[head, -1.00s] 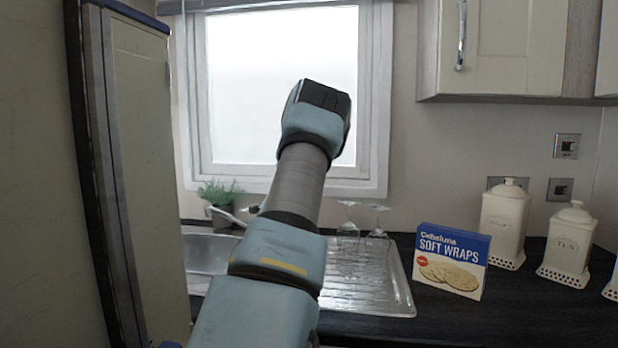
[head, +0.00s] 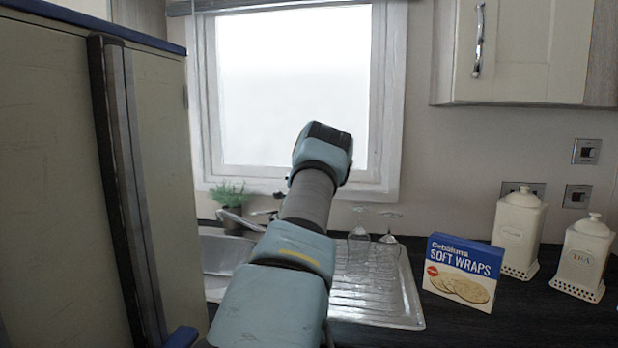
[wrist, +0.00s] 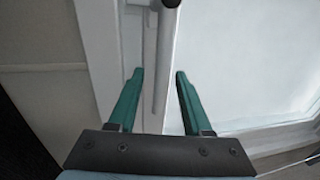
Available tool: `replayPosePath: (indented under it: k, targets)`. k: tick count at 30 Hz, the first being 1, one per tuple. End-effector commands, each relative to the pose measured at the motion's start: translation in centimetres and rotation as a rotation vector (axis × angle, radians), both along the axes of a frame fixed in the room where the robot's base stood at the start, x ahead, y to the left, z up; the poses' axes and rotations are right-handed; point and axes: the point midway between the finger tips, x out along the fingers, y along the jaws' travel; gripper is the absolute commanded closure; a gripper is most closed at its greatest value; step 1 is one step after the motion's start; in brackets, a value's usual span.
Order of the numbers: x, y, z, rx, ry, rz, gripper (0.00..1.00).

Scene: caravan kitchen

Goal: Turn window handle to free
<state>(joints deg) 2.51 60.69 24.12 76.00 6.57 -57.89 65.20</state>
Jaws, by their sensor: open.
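The window (head: 292,85) has a white frame and a bright pale pane in the head view. Its handle is not visible there; my arm covers part of the window. In the wrist view the window handle (wrist: 164,60) is a grey bar hanging down from a mount at the top edge, along the white frame. My gripper (wrist: 160,73) has two green fingers, spread apart, one on each side of the handle's lower part. I see a gap on both sides, so the fingers do not appear to grip it. In the head view my fingers are hidden behind my wrist.
A tall cabinet (head: 60,190) stands close at the left. Below the window are a steel sink and drainer (head: 385,300), wine glasses (head: 358,245), a tap and a plant (head: 230,200). A soft wraps box (head: 462,272) and canisters (head: 520,235) stand right. A wall cupboard (head: 520,50) hangs upper right.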

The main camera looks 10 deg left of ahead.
Motion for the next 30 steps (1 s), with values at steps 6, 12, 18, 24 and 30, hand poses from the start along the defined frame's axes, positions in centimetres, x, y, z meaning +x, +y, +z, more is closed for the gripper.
replayPosePath:
  k: [6, 12, 18, 24, 30]
  targets:
    - [0.25, 0.02, -0.05, 0.000, 0.001, 0.001, 0.51]
    - [0.24, 0.02, -0.02, 0.000, 0.001, 0.001, 0.61]
    - [0.23, 0.03, -0.01, 0.000, 0.001, 0.001, 0.83]
    - [0.23, 0.02, -0.01, 0.000, 0.001, 0.001, 1.00]
    - [0.22, 0.03, -0.03, 0.000, 0.001, 0.001, 1.00]
